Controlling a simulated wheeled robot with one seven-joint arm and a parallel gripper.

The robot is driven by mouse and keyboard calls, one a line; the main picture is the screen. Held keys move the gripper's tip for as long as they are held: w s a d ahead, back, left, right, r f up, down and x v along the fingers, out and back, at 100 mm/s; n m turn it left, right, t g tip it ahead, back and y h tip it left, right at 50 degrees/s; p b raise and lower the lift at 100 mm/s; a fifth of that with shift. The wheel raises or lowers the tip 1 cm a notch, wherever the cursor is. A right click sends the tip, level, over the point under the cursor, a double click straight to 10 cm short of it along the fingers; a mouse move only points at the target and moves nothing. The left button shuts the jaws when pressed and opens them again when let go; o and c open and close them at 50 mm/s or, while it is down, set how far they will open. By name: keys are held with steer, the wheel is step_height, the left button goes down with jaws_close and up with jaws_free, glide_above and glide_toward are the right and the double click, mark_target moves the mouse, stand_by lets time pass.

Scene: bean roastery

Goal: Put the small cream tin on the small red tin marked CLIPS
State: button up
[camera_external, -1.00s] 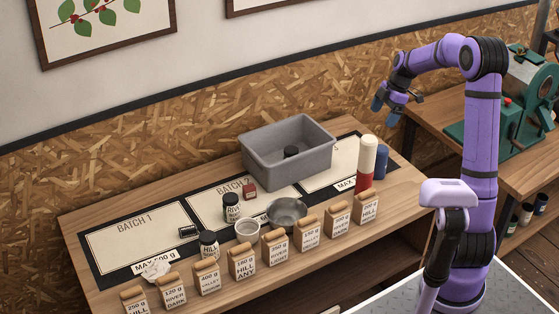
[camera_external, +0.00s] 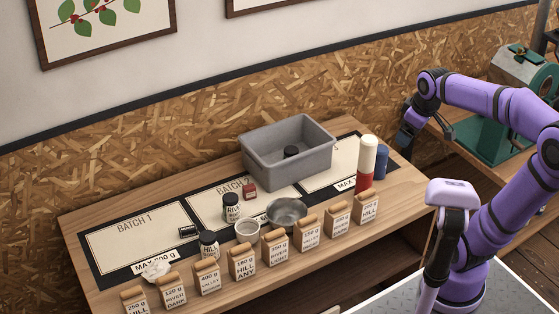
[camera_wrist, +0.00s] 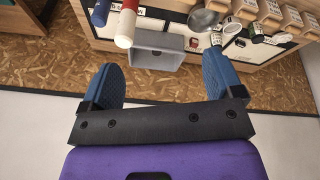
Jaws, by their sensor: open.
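A small red tin (camera_external: 249,190) with a pale label sits on the middle mat; its lettering is too small to read. It also shows in the wrist view (camera_wrist: 193,43). A small whitish, cup-like container (camera_external: 247,231) stands near the metal bowl; I cannot tell whether it is the cream tin. A tall cylinder, cream above (camera_external: 367,152) and red below (camera_external: 365,181), stands at the right; I cannot tell if it is one piece or two stacked. My gripper (camera_external: 427,138) is open and empty, above and beyond the table's right end; its blue fingers (camera_wrist: 162,62) are spread.
A grey bin (camera_external: 287,165) with a dark round object inside stands at the back. A blue cylinder (camera_external: 381,162) is beside the tall cylinder. Dark-lidded jars (camera_external: 231,207), a metal bowl (camera_external: 287,214) and a row of labelled bags (camera_external: 243,262) crowd the front. A green machine (camera_external: 490,135) is at right.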

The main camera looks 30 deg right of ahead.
steer(key=s+f+m+t, duration=0.1)
steer(key=s+m, duration=0.3)
steer(key=s, duration=0.4)
steer(key=shift+s+a+t, duration=0.3)
steer(key=shift+a+t, duration=0.05)
steer(key=shift+t, duration=0.05)
